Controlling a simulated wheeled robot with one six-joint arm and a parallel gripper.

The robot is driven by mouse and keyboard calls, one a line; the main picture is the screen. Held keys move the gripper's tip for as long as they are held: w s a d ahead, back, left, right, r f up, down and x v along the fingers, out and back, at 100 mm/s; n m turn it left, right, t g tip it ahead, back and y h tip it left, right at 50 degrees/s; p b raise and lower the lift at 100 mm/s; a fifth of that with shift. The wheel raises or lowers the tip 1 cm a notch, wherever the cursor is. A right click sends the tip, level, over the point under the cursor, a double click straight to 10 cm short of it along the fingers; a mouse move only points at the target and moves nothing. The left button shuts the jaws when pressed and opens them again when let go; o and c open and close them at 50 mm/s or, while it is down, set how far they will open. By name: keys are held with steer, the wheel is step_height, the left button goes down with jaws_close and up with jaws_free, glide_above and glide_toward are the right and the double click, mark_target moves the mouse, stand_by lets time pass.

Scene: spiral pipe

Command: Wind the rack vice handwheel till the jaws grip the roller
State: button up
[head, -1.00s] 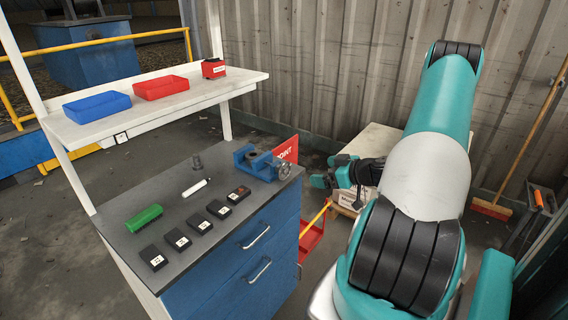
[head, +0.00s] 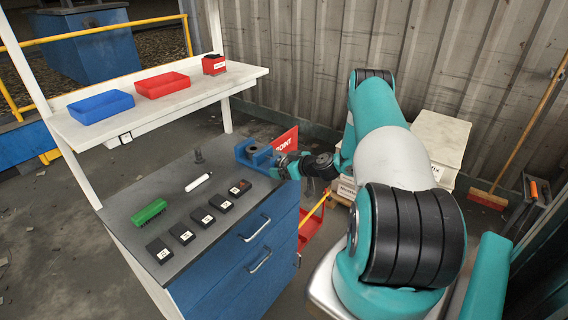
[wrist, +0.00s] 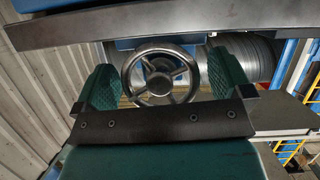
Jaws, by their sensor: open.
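The blue rack vice (head: 252,153) stands at the right end of the grey bench top. Its metal handwheel (wrist: 160,78) fills the middle of the wrist view, with three spokes and a round hub. My gripper (wrist: 150,85) is open, with one green finger on each side of the wheel; I cannot tell whether either finger touches the rim. In the head view my gripper (head: 290,165) covers the handwheel. A metallic cylinder (wrist: 250,58) shows behind the right finger; I cannot tell if it is the roller. The vice jaws' hold is too small to tell.
A green ribbed block (head: 149,212), a white cylinder (head: 197,184) and several black labelled blocks (head: 182,233) lie on the bench top (head: 130,200). A shelf above holds a blue tray (head: 98,106) and a red tray (head: 162,84). White boxes (head: 438,140) stand behind my arm.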

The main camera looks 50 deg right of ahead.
steer(key=shift+w, duration=0.1)
steer(key=c, duration=0.9)
steer(key=shift+f+m+b, duration=0.3)
steer(key=shift+m+b, duration=0.1)
steer(key=shift+b, duration=0.45)
steer(key=shift+m+y+b, duration=0.3)
steer(key=shift+b, duration=0.2)
steer(key=shift+r+m+y+b, duration=0.25)
steer(key=shift+m+y+b, duration=0.15)
steer(key=o, duration=0.9)
